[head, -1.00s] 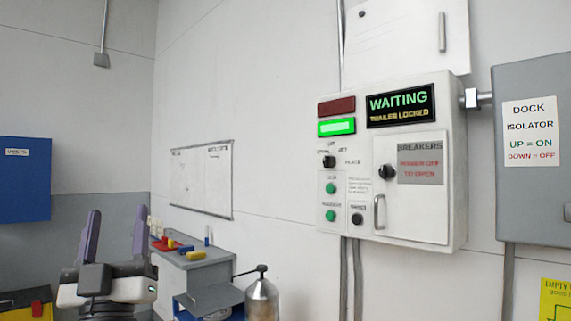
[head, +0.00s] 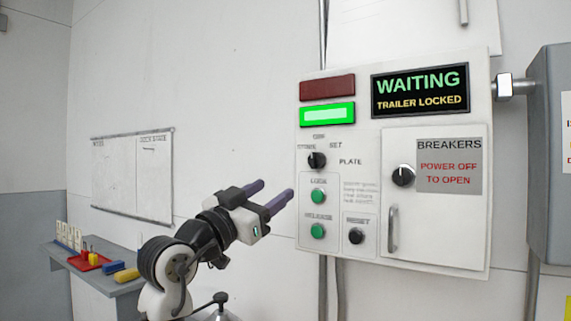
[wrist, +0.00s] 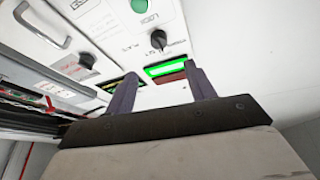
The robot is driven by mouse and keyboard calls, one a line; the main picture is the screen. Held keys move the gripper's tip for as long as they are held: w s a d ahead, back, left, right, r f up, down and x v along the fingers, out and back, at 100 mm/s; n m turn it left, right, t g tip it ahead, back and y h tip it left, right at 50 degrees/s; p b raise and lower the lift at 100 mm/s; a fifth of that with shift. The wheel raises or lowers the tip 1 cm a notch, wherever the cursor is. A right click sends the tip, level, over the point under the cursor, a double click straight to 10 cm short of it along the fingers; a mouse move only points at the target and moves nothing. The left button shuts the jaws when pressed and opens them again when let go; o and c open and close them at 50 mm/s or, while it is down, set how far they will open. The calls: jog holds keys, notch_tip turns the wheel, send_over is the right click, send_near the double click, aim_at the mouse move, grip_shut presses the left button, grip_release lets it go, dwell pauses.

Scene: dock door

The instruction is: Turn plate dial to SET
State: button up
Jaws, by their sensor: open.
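The plate dial (head: 317,160) is a small black knob on the white control box, left of the word PLATE. SET is printed to its upper right, with other small labels above and to the left. I cannot tell surely which mark its pointer meets. The dial also shows in the wrist view (wrist: 156,38), upside down, beyond the fingers. My gripper (head: 272,193) is open and empty, with two purple fingers pointing toward the box. In the head view it is left of and below the dial, apart from it.
Green lock (head: 318,196) and release (head: 317,231) buttons and a black reset knob (head: 356,236) sit below the dial. The breaker door (head: 440,215) with knob and handle is at right. The display (head: 420,92) reads WAITING, TRAILER LOCKED. A grey bench (head: 100,278) stands at left.

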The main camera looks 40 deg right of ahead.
aim_at(311, 164)
jog(key=p+x, duration=0.5)
jog(key=x, duration=0.8)
jog(key=shift+d+r, duration=0.2)
jog(key=shift+d, duration=0.1)
jog(key=c, duration=1)
